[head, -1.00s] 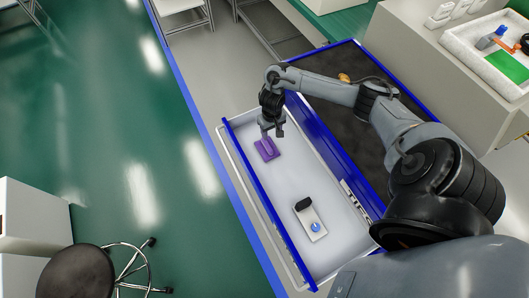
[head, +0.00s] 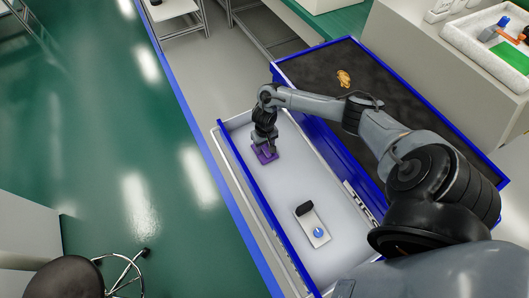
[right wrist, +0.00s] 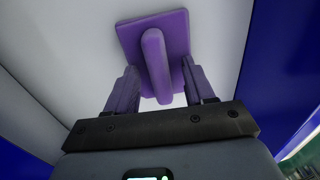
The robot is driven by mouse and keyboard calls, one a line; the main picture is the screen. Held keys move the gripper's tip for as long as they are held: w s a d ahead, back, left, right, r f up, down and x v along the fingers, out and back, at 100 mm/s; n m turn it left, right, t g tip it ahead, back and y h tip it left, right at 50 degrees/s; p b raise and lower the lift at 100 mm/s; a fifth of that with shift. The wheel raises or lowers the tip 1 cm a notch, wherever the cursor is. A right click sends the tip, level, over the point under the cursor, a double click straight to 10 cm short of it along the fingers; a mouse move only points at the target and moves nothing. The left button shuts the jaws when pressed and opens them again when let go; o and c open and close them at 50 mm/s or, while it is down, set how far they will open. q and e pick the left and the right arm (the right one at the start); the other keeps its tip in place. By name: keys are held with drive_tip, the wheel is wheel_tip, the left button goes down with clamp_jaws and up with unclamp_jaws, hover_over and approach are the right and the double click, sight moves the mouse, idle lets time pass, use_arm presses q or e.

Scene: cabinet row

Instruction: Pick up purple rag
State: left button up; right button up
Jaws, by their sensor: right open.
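The purple rag (head: 266,155) lies at the far end of the open white drawer (head: 283,190). It has a flat square base with a raised ridge, seen closely in the right wrist view (right wrist: 155,57). My right gripper (head: 265,146) is directly over the rag. In the right wrist view my right gripper (right wrist: 160,90) is open, with one finger on each side of the ridge. The fingers look purple-tinted there. I cannot tell whether they touch the rag. My left gripper is not in view.
A white block (head: 312,226) with a black part and a blue knob lies nearer in the drawer. Blue drawer walls (head: 244,180) border the space. The dark cabinet top (head: 400,95) holds a small orange-brown item (head: 344,78). A stool (head: 70,277) stands at lower left.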

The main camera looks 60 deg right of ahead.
sight(265, 146)
drive_tip(key=shift+f, duration=0.55)
clamp_jaws()
drive_tip(key=shift+r, duration=0.1)
wheel_tip(265, 146, up, 8)
drive_tip(key=p, duration=0.4)
drive_tip(key=shift+r, duration=0.1)
drive_tip(key=shift+r+p, duration=0.45)
drive_tip(key=shift+r, duration=0.45)
